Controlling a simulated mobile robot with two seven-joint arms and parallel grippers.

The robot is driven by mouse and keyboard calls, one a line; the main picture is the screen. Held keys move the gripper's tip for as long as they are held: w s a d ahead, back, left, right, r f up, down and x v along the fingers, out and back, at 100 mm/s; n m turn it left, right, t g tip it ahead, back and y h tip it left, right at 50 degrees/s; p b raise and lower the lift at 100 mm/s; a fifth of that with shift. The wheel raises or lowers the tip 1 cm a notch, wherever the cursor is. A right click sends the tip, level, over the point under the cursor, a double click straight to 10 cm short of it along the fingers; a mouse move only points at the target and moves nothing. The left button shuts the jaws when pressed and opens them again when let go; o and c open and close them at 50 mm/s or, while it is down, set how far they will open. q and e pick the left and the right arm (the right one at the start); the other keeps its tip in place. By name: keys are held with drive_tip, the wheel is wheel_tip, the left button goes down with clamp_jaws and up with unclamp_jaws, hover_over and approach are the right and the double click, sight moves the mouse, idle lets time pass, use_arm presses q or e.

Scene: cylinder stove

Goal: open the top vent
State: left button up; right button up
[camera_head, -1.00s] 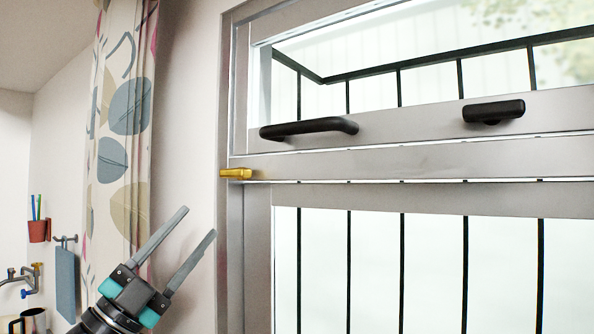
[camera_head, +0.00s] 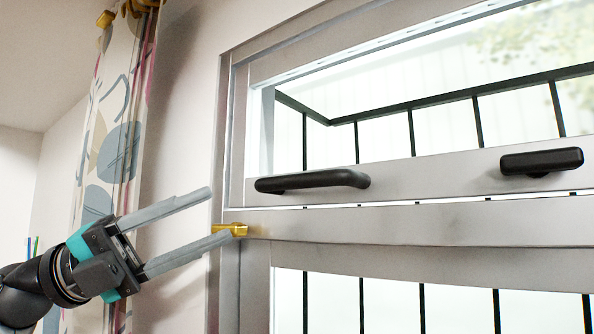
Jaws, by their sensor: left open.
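The top vent (camera_head: 430,176) is the upper window panel with a pale grey frame and glass, and it sits in its surround. A black bar handle (camera_head: 312,180) is on its lower rail at the left. A black latch (camera_head: 541,161) is on the same rail at the right. My left gripper (camera_head: 222,217) is open and empty, left of the window, with its fingers pointing right. Its lower fingertip is close to a brass fitting (camera_head: 232,229) on the frame; I cannot tell whether they touch. The handle is farther right, apart from the fingers. My right gripper is not in view.
A patterned curtain (camera_head: 120,120) hangs on the wall behind my left arm. A fixed grey crossbar (camera_head: 430,228) runs below the vent, with the lower window under it. Black bars show outside the glass. The space before the vent is clear.

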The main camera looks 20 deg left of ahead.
sight(287, 183)
use_arm(q)
drive_tip(key=p+x, duration=0.4)
drive_tip(key=x, duration=0.6)
drive_tip(key=shift+s+d+r, duration=0.1)
drive_tip(key=shift+r, duration=0.1)
drive_tip(key=shift+p+x, duration=0.4)
drive_tip(key=shift+x, duration=0.4)
drive_tip(key=shift+f, duration=0.15)
clamp_jaws()
